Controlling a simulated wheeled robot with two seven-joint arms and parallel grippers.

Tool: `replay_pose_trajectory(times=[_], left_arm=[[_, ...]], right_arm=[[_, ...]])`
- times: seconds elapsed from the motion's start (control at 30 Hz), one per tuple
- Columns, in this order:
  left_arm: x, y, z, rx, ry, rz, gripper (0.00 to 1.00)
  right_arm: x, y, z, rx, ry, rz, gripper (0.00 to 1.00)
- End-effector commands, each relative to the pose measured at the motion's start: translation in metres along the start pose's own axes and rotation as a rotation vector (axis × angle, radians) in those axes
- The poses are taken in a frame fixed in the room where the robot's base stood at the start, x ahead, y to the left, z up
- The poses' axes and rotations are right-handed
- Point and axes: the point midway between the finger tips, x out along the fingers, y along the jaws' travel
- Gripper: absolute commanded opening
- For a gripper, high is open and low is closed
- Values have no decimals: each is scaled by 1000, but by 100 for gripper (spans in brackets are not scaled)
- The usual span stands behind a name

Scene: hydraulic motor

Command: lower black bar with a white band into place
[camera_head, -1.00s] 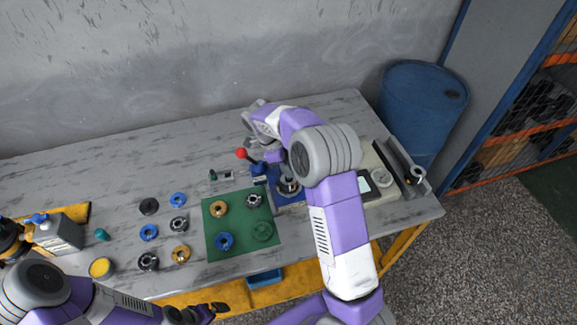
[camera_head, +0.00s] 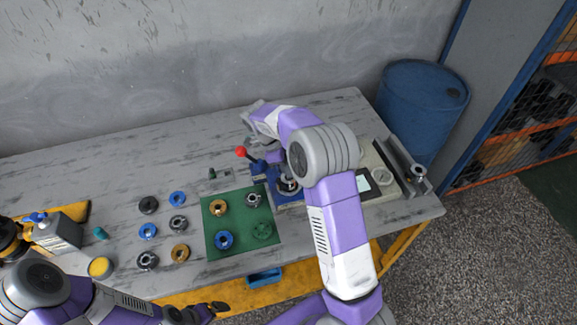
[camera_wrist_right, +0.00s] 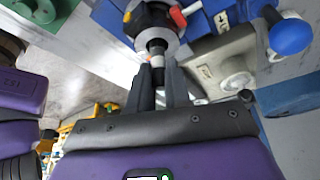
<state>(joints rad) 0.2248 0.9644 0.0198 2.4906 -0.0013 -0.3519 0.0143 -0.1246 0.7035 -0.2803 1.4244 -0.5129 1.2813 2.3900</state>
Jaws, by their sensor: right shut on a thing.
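The black bar with a white band (camera_wrist_right: 157,58) shows in the right wrist view. My right gripper (camera_wrist_right: 158,82) is shut on it. The bar's far end meets a round grey and black part (camera_wrist_right: 152,24) with orange and white marks. I cannot tell how deep the bar sits in it. In the head view my right arm covers the bar and most of the gripper, above the blue fixture (camera_head: 289,198). My left gripper (camera_head: 211,311) is low in the head view, away from the fixture, and its jaw opening is unclear.
A lever with a red knob (camera_head: 241,152) stands left of the fixture. A green mat (camera_head: 240,229) holds several ring parts, with more rings on the table to its left. A grey rail (camera_head: 405,165) lies at the right end, near a blue barrel (camera_head: 425,105). The back-left table is clear.

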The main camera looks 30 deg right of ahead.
Motion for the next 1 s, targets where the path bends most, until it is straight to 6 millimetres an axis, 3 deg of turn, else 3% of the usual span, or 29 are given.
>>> replay_pose_trajectory(times=[1.0], left_arm=[[6,-2,0,0,0,0,100]], right_arm=[[8,0,4,0,0,0,0]])
